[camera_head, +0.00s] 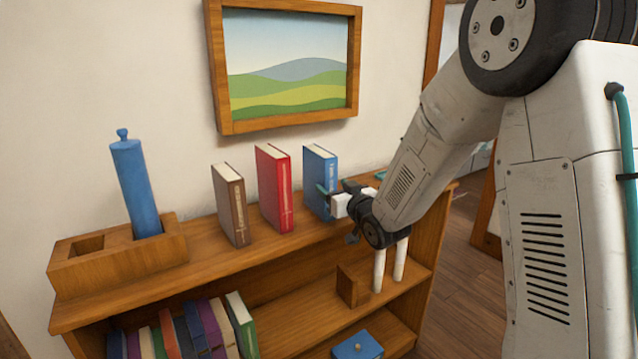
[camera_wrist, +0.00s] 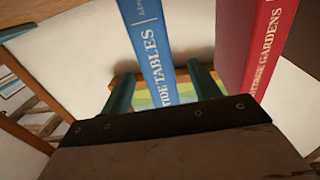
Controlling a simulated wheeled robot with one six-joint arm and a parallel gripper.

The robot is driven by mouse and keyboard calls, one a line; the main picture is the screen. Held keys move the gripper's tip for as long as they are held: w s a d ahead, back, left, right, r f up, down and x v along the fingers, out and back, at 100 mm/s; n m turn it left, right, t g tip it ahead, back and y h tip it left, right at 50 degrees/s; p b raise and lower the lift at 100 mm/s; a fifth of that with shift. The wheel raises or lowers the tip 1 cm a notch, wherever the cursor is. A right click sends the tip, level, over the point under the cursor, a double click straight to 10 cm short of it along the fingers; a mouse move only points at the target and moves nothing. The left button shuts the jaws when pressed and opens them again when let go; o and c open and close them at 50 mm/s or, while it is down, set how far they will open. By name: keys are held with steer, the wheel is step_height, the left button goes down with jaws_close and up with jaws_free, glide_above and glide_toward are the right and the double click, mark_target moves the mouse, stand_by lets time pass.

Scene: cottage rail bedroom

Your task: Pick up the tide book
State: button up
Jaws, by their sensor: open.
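The tide book is a blue book (camera_head: 320,172) standing upright on the top of the wooden bookcase, rightmost of three books. In the wrist view its spine (camera_wrist: 155,55) reads "TIDE TABLES". My gripper (camera_head: 326,196) is at its spine side in the head view, covering its lower part. In the wrist view my gripper's two green fingers (camera_wrist: 160,75) are apart, with the book's spine showing between them. I cannot tell whether either finger touches the book or how far they reach along it.
A red book (camera_head: 273,188), "Cottage Gardens" in the wrist view (camera_wrist: 265,45), stands just left of the tide book. A brown book (camera_head: 230,205) stands farther left. A wooden holder (camera_head: 88,275) bears a blue cylinder (camera_head: 135,185). A framed picture (camera_head: 215,75) hangs behind.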

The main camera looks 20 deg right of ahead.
mark_target(331, 182)
steer(key=x, duration=0.4)
steer(key=shift+w+d+r, duration=0.1)
steer(key=shift+w+r, duration=0.15)
steer(key=shift+r, duration=0.05)
steer(key=c, duration=1.2)
steer(key=shift+r, duration=0.1)
steer(key=shift+c, duration=0.4)
